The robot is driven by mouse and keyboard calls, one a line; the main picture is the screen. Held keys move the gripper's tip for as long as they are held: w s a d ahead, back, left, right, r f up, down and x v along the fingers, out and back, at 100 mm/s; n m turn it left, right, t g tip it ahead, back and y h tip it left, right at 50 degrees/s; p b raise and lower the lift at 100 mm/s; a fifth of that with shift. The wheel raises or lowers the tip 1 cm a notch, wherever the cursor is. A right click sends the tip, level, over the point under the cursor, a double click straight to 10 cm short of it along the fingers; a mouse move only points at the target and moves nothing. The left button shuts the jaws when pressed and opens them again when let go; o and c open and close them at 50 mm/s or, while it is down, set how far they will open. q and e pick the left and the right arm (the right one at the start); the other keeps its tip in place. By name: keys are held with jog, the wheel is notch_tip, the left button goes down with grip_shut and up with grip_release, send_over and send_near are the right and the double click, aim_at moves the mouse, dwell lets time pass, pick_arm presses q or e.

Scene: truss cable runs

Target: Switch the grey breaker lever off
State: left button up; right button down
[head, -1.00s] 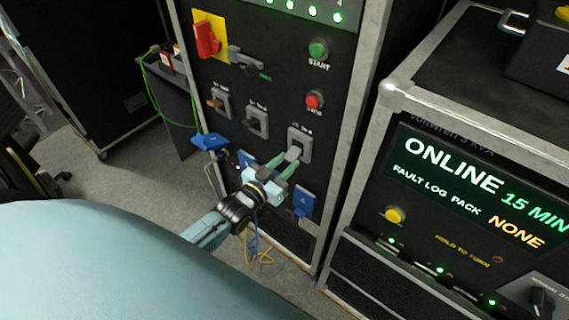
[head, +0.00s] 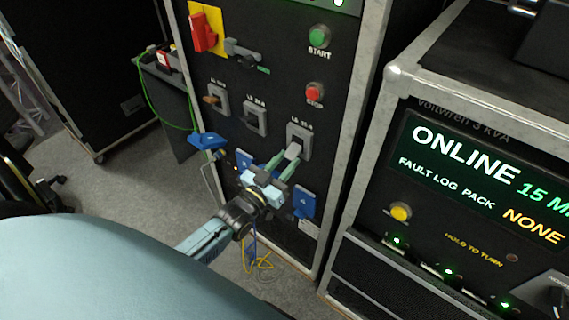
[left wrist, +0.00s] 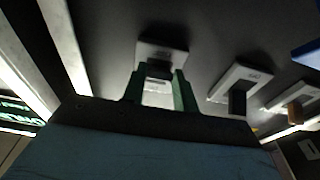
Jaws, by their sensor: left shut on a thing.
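The grey breaker lever (head: 292,151) sits in the grey-framed breaker (head: 299,138) at the right end of a row on the black panel. My left gripper (head: 282,160) reaches it from below, its green fingers shut on the lever. In the left wrist view the lever (left wrist: 157,88) lies between the two fingers (left wrist: 158,92), under its light plate (left wrist: 163,52). The fingers hide part of it in the head view. The brown lever (head: 211,99) and the dark lever (head: 250,119) stand to the left. My right gripper is not in view.
Above are the red switch on yellow (head: 203,33), green START button (head: 319,36) and red STOP button (head: 314,92). Blue connectors (head: 304,201) sit close below and beside my gripper. A cased unit with a lit display (head: 480,180) stands at right. Cables hang below.

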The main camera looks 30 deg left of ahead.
pick_arm(q)
jog(key=o, duration=1)
jog(key=s, duration=0.4)
jog(key=s+f, duration=0.1)
jog(key=s, duration=0.3)
jog(key=s+a+f, duration=0.1)
jog(key=s, duration=0.4)
jog(key=shift+f, duration=0.15)
jog(key=s+d+f+g, duration=0.1)
jog(key=s+f+g, duration=0.3)
jog(key=f, duration=0.8)
jog(key=s+d+f+g, duration=0.1)
jog(key=s+f+g, duration=0.35)
jog(key=f, duration=0.75)
jog(key=s+d+f+g, duration=0.1)
jog(key=s+f+g, duration=0.2)
jog(key=s+f, duration=0.2)
jog(key=s+d+f+m+g+y, duration=0.1)
jog(key=s+f+g, duration=0.3)
jog(key=s, duration=0.5)
jog(key=s+d+f+g, duration=0.1)
jog(key=s+f+g, duration=0.2)
jog(key=s+f, duration=0.3)
jog(key=shift+s+d+f+g, duration=0.1)
jog(key=shift+s+f+g, duration=0.05)
jog(key=shift+s, duration=0.3)
jog(key=shift+s+d+f+g, duration=0.1)
jog(key=shift+s, duration=0.3)
